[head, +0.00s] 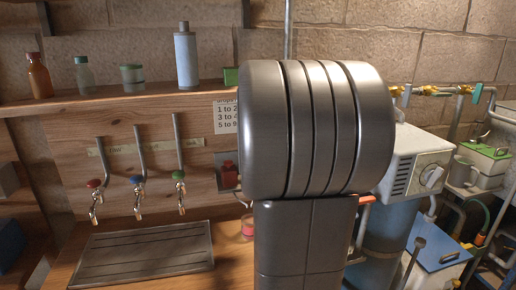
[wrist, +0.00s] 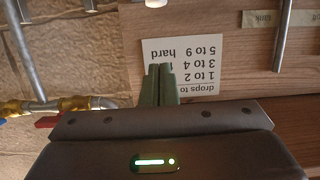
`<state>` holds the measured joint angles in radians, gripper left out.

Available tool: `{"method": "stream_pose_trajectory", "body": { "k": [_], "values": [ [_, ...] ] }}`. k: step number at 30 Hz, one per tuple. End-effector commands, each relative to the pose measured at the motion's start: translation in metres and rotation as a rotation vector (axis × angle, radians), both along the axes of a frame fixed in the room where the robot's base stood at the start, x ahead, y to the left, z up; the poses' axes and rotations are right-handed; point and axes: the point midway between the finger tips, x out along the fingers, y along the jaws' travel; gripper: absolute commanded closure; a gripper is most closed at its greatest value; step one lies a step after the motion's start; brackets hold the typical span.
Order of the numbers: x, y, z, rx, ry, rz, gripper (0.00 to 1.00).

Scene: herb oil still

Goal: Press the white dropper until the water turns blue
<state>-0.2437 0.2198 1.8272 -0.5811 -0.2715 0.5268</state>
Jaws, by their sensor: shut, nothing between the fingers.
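No white dropper shows in either view; my arm covers the middle of the head view. A red block-like piece (head: 229,174) sits on a small wall mount just left of my arm. Below it, a small glass with reddish contents (head: 247,227) stands on the wooden counter, partly hidden by my arm. No blue water is visible. In the wrist view my gripper (wrist: 160,70) has its two green fingers together, with nothing held. They overlap a paper card (wrist: 195,60) listing drop counts. In the head view the fingers are hidden.
Three taps, red (head: 94,184), blue (head: 137,180) and green (head: 178,175), hang above a slatted drip tray (head: 145,254). A shelf (head: 110,103) above holds several bottles.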

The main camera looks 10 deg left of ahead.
Motion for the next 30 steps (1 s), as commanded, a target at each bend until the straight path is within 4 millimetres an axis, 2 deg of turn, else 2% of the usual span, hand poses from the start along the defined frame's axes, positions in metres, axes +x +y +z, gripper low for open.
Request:
{"method": "stream_pose_trajectory", "body": {
  "k": [5,18,24,30],
  "values": [
    [0.017,0.008,-0.006,0.0,0.001,0.001,1.0],
    [0.088,0.037,-0.024,-0.001,0.002,0.001,1.0],
    [0.088,0.037,-0.053,0.0,0.002,0.0,1.0],
    [0.087,0.037,-0.064,-0.001,0.001,0.0,1.0]
  ]
}}
